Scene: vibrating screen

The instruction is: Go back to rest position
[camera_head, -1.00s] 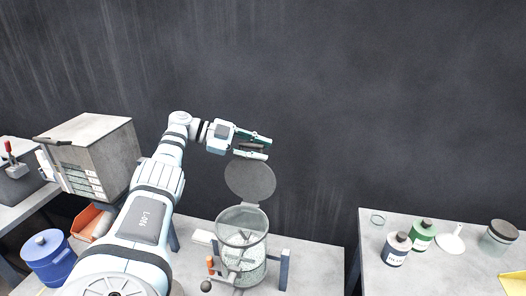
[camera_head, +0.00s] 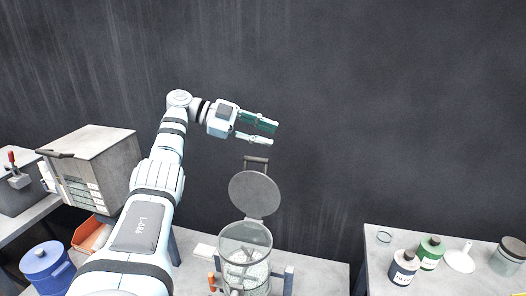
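My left gripper (camera_head: 272,132) is raised in front of the dark wall, with its two fingers apart and nothing visible between them. It is above the vibrating screen (camera_head: 246,246), a clear round vessel on the middle table. The screen's round grey lid (camera_head: 254,193) stands up, hinged open, with a handle (camera_head: 256,160) at its top. The gripper is clear of the handle, above it. Pale material shows inside the vessel. My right gripper is not in view.
A grey box-like machine (camera_head: 100,165) stands left of my arm, with an orange bin (camera_head: 88,236) and a blue lidded pot (camera_head: 46,262) below. The right table (camera_head: 385,270) holds a navy bottle (camera_head: 403,268), a green bottle (camera_head: 430,252), a funnel (camera_head: 460,257) and a jar (camera_head: 508,256).

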